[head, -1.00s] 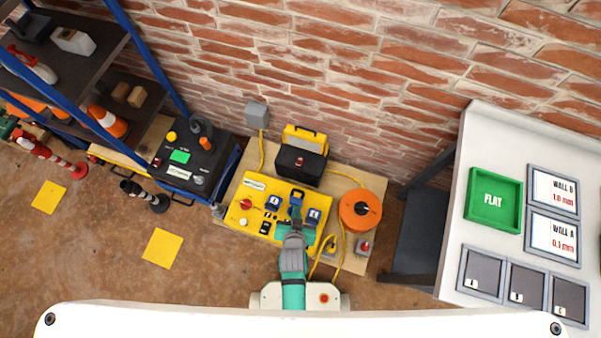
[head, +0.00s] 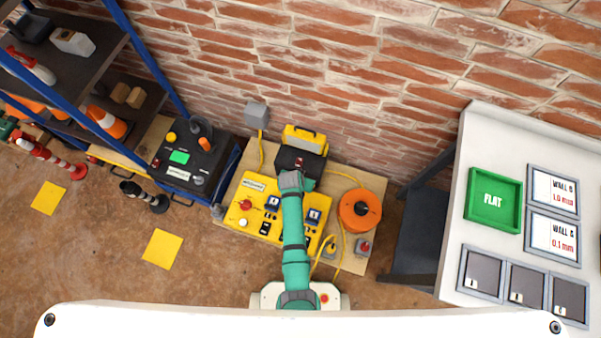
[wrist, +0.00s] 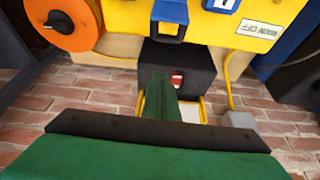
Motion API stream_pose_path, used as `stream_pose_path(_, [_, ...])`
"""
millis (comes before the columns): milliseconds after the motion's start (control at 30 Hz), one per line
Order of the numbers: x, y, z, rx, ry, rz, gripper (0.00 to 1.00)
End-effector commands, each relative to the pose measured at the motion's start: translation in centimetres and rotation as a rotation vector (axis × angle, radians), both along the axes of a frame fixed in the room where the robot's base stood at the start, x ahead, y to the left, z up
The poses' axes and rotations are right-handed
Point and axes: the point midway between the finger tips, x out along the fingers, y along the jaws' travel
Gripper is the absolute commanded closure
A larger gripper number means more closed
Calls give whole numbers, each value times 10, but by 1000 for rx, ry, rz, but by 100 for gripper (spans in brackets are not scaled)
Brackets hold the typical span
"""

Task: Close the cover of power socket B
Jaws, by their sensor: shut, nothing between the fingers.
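The yellow power panel (head: 252,198) stands low near the brick wall, with blue sockets on its face. One blue socket (head: 273,203) shows left of my arm and another (head: 314,215) right of it. The middle socket is hidden behind my arm in the head view. In the wrist view a blue socket cover (wrist: 169,28) stands out from the panel edge toward the black box, apparently open. The socket letters are too small to read. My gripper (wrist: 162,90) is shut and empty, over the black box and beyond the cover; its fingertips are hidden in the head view.
The black box (wrist: 190,62) with a yellow case (head: 306,138) sits between panel and wall. An orange cable reel (head: 360,209) is right of the panel, with yellow cables. A grey wall box (head: 257,114) is behind. A white table (head: 480,200) stands at right.

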Motion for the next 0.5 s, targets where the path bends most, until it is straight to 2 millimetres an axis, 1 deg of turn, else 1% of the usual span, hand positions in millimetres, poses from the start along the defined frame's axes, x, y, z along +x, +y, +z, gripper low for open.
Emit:
stream_pose_path(200, [12, -5, -30, 0, 1, -1, 100])
stream_pose_path(500, [24, -8, -59, 0, 0, 0, 100])
